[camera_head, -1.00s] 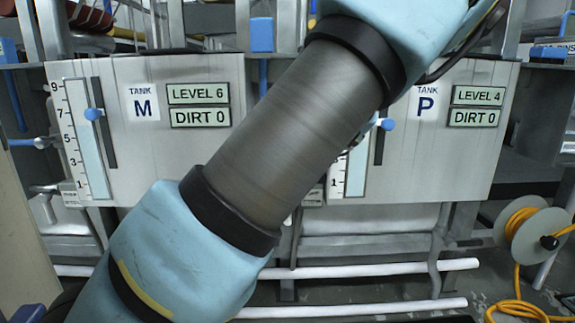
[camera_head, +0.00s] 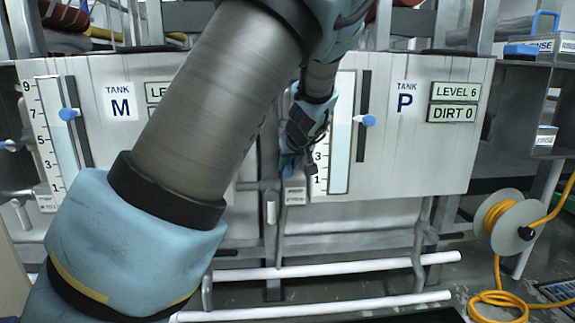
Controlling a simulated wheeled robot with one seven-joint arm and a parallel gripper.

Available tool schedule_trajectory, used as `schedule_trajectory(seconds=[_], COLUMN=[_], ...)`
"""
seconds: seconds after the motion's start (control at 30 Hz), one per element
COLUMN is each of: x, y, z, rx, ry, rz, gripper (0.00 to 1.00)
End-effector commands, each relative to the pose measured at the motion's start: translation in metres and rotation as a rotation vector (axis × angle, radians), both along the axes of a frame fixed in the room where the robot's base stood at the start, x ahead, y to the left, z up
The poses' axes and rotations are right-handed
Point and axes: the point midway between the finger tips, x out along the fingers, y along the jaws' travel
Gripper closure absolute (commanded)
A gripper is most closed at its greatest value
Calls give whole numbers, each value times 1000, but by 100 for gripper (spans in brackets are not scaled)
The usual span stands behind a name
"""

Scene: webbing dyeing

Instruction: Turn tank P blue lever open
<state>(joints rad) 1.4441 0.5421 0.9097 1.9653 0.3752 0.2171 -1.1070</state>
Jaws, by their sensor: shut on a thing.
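Tank P (camera_head: 428,150) is a grey metal tank on the right, with displays reading LEVEL 6 and DIRT 0. Its white level scale (camera_head: 321,165) is at its left end, partly behind my arm. My gripper (camera_head: 290,154) is low at the left edge of tank P, beside the scale. It is shut on the blue lever (camera_head: 287,160), of which only a small blue patch shows. The fingers and most of the lever are hidden or too small to make out, so I cannot tell the lever's angle.
Tank M (camera_head: 122,105) stands on the left, partly hidden by my arm. A blue slider knob (camera_head: 368,121) is on tank P's front. White pipes (camera_head: 340,268) run low in front. A reel with orange hose (camera_head: 512,226) stands at the right.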

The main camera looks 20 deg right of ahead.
Motion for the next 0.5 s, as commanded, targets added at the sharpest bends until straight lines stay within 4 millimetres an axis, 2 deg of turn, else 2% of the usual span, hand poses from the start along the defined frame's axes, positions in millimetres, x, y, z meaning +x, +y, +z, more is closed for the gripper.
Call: schedule_trajectory(seconds=[0.23,0.27,0.5], x=[-1,-1,-1], y=[-2,-3,-2], z=[-1,-1,0], rx=[-4,-4,-2], ry=[1,1,0], rz=[-2,-2,-2], gripper=[100,70,43])
